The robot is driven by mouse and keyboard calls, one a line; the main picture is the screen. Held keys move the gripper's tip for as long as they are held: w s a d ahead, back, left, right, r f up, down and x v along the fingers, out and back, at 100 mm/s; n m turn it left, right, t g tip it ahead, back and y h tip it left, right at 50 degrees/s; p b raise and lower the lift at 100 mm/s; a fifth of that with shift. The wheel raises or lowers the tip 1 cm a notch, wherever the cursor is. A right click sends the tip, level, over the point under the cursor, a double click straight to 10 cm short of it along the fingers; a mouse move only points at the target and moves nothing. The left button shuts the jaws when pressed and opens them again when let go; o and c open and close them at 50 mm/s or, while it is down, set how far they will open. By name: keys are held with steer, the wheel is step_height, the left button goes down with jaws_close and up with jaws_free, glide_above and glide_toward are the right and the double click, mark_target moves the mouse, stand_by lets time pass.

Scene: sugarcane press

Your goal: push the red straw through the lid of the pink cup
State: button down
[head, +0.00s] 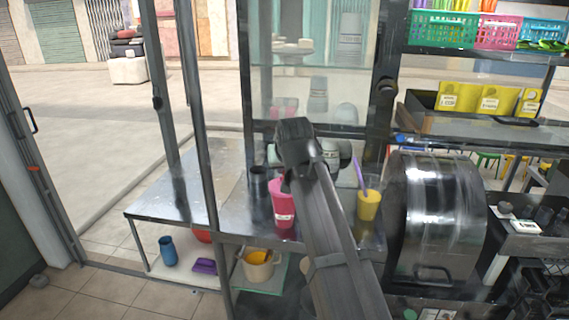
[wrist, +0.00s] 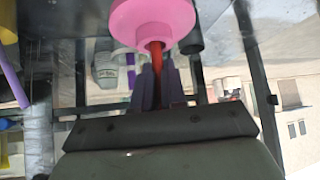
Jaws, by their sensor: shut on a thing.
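The pink cup (head: 283,211) stands upright on the metal counter, just below my gripper (head: 287,182) in the head view. In the wrist view the pink cup (wrist: 152,20) fills the top of the picture, with its pale pink lid facing my gripper (wrist: 156,88). My gripper is shut on the red straw (wrist: 156,57), which shows between the fingers and runs up to the middle of the lid. I cannot tell whether its tip only touches the lid or is inside it. The straw is hidden in the head view.
A yellow cup (head: 369,206) with a purple straw (head: 360,175) stands right of my arm. A large metal drum (head: 437,215) is at the right. The counter's left part (head: 185,190) is clear behind a window post.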

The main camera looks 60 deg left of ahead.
steer(key=shift+f, duration=0.1)
steer(key=c, duration=1.1)
jaws_free()
step_height(320, 180, up, 7)
stand_by(0.7)
stand_by(0.4)
